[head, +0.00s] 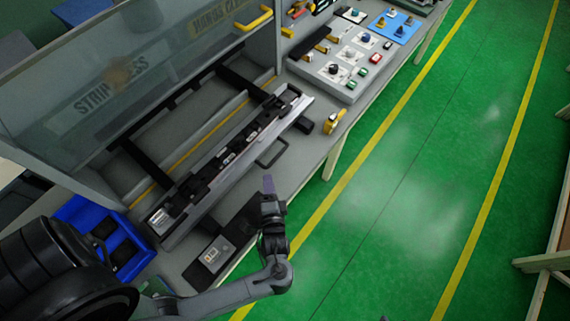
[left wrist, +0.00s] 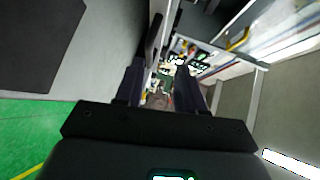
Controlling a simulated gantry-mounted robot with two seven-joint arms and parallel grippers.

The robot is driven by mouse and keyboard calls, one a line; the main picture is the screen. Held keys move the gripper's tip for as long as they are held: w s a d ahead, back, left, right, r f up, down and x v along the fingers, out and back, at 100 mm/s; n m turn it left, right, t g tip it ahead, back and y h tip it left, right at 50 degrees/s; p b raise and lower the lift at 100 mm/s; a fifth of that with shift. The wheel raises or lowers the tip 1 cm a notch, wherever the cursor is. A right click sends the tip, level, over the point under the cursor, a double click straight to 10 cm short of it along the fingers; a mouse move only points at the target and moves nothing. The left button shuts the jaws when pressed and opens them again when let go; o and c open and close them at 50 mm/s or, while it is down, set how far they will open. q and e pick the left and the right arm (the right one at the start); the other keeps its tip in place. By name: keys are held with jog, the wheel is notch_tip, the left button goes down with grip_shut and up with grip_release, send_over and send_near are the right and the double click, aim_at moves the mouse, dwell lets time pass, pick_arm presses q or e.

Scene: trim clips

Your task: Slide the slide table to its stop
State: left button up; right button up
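The slide table (head: 197,190) is a long grey tray with dark clip fixtures along it, lying diagonally on the bench beside a guarded frame. A dark loop handle (head: 272,153) sticks out from its front side. My left gripper (head: 268,184) is just in front of the handle, at the bench's front edge, and seems apart from it. In the left wrist view the two dark fingers (left wrist: 162,88) stand apart with nothing clearly between them. A dark upright bar shows just beyond them; I cannot tell whether it is the handle. My right gripper is not in view.
A clear guard panel (head: 120,75) stands behind the slide table. A blue bin (head: 100,235) is at the left end. A control panel (head: 345,65) and a yellow-handled item (head: 333,121) are towards the far end. The green floor on the right is clear.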

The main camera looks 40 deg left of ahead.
aim_at(276, 156)
pick_arm(q)
jog(key=shift+w+d+f+b, duration=0.5)
jog(key=shift+w+d+f, duration=0.25)
jog(key=shift+f, duration=0.15)
jog(key=shift+w+d+b, duration=0.15)
jog(key=shift+w+b, duration=0.2)
jog(key=shift+w+a+t, duration=0.3)
jog(key=shift+w, duration=0.05)
jog(key=x, duration=1)
jog(key=shift+w+b, duration=0.25)
jog(key=shift+b, duration=0.15)
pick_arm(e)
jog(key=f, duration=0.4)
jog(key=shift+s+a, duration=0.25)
pick_arm(q)
grip_shut()
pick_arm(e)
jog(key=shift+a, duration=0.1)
